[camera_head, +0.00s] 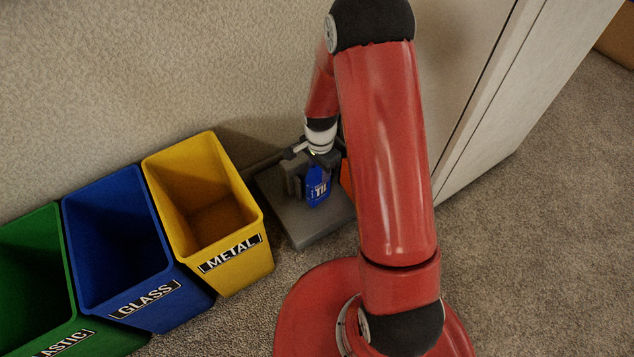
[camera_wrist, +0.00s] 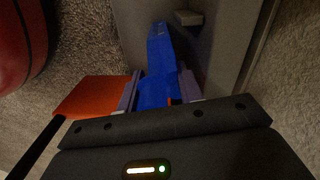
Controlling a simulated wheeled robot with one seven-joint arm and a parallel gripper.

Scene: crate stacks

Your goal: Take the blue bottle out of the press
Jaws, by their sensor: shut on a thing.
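The blue bottle (camera_head: 318,188) stands at the grey press (camera_head: 312,232) near the wall, its label facing the camera. My gripper (camera_head: 320,160) is at the bottle's upper part in the head view, partly hidden by my arm. In the wrist view, my gripper (camera_wrist: 160,90) has a finger on each side of the blue bottle (camera_wrist: 160,55) and is shut on it. The press (camera_wrist: 215,50) shows as a grey surface behind and beside the bottle. I cannot tell whether the bottle touches the press base.
An orange part (camera_head: 346,178) is right beside the bottle; an orange panel (camera_wrist: 95,97) shows in the wrist view. Yellow METAL (camera_head: 238,255), blue GLASS (camera_head: 145,300) and green (camera_head: 50,335) bins stand left. A pale cabinet (camera_head: 490,140) is right. Carpet is clear at right.

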